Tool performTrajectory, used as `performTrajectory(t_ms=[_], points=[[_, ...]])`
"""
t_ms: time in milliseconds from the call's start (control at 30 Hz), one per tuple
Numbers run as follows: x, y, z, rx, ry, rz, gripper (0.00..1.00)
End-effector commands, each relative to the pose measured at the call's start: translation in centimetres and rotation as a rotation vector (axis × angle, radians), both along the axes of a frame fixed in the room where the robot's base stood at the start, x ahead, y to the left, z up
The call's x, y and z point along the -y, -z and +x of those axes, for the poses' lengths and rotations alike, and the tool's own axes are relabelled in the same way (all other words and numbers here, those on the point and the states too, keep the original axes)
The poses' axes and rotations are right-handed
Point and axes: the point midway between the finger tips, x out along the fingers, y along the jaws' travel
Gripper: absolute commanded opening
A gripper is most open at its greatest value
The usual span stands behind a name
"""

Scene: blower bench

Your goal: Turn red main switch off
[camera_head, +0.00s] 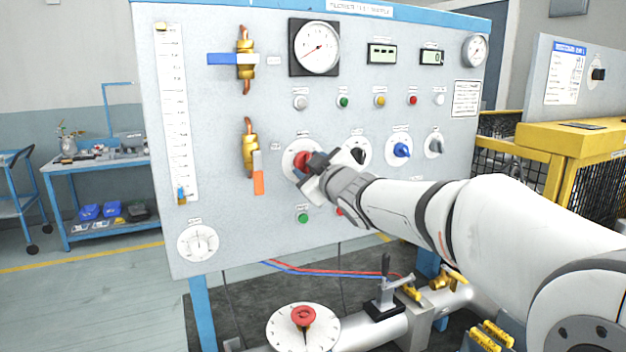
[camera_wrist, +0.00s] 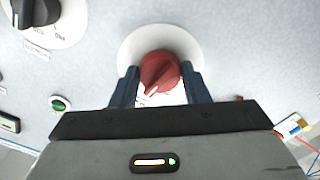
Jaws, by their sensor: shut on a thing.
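The red main switch (camera_head: 301,161) is a round knob on a white disc on the grey panel. In the wrist view the red knob (camera_wrist: 160,72) sits between my two fingers, its white pointer line slanting down and to the left. My gripper (camera_head: 308,163) reaches the panel from the right and is shut on the knob. In the wrist view my gripper (camera_wrist: 160,88) has one dark finger on each side of the knob. The white disc's lower part and its markings are partly hidden by the knob and gripper.
A black knob (camera_head: 357,154), a blue knob (camera_head: 402,150) and a grey knob (camera_head: 435,146) lie to the right. A green button (camera_head: 303,218) is below. An orange-handled valve (camera_head: 258,180) is close on the left.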

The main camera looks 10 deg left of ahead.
Motion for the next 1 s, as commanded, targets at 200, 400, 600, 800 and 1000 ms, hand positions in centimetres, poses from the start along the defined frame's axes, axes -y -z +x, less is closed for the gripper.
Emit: performTrajectory(t_ms=[200, 400, 600, 800, 1000], points=[[0.06, -0.01, 0.01, 0.128, 0.001, -0.160, 0.19], [0.07, -0.13, 0.01, 0.243, 0.001, -0.310, 0.19], [0.06, -0.26, 0.01, 0.354, 0.001, -0.458, 0.19], [0.05, -0.38, 0.02, 0.449, 0.002, -0.583, 0.19], [0.06, -0.45, 0.01, 0.515, 0.002, -0.673, 0.19]])
